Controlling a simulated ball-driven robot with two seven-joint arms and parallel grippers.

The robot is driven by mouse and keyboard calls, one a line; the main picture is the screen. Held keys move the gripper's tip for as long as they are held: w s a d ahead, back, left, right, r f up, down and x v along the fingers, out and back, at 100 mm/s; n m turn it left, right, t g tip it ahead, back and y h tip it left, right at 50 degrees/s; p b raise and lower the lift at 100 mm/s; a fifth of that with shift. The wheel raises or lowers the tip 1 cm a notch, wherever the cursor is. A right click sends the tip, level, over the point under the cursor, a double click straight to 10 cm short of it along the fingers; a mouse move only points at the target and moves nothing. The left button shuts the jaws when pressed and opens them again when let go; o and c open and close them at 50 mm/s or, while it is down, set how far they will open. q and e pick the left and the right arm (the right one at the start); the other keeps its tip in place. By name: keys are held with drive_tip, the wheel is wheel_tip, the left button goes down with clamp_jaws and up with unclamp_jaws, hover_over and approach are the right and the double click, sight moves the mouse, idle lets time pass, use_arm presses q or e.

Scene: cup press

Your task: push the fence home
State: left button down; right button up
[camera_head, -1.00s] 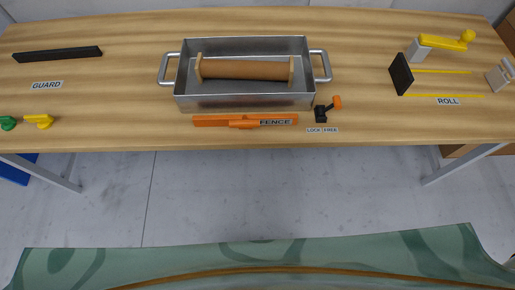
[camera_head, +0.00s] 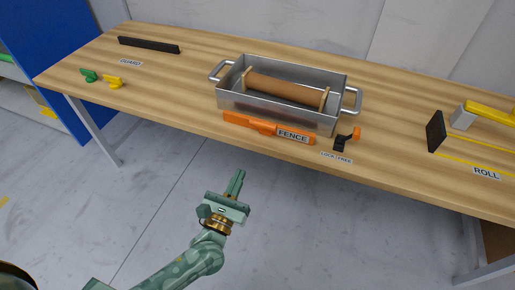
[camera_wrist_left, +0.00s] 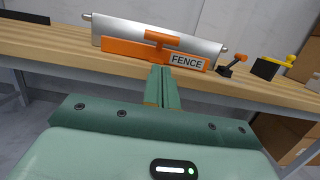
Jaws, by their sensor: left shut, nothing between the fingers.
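The orange fence (camera_head: 248,124) lies along the near side of the metal tray on the wooden table, with a FENCE label on its right part. It also shows in the left wrist view (camera_wrist_left: 130,50), with an orange handle (camera_wrist_left: 160,38) on its middle. The metal tray (camera_head: 228,100) holds a brown roller (camera_head: 285,90). A black lever with an orange knob (camera_head: 347,140) stands right of the fence by a LOCK FREE label. My left gripper (camera_head: 238,175) is shut and empty, in front of the table edge and apart from the fence. My right gripper is not in view.
A black guard bar (camera_head: 149,45) lies at the back left. Green (camera_head: 88,75) and yellow (camera_head: 113,82) knobs sit near the left front edge. A black plate (camera_head: 435,131) and a yellow-handled part (camera_head: 490,112) stand at the right.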

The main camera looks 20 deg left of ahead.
use_arm(q)
drive_tip(key=b, duration=0.3)
approach(263, 127)
drive_tip(key=shift+w+a+r, duration=0.1)
drive_tip(key=shift+w+r, duration=0.1)
drive_tip(key=shift+w, duration=1.5)
drive_tip(key=shift+w+a+r, duration=0.1)
drive_tip(key=shift+w+r, duration=0.05)
drive_tip(key=shift+w, duration=1.55)
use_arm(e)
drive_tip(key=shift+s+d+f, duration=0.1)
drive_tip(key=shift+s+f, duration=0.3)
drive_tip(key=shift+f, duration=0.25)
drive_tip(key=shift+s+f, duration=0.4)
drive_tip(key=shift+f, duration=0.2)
use_arm(q)
drive_tip(key=w+b, duration=0.1)
drive_tip(key=w, duration=0.2)
drive_tip(key=shift+w+d+f, duration=0.1)
drive_tip(key=shift+f, duration=0.05)
drive_tip(key=shift+w, duration=0.45)
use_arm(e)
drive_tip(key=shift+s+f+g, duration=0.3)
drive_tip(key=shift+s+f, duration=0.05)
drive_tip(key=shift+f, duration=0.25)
use_arm(q)
drive_tip(key=shift+s+d, duration=0.1)
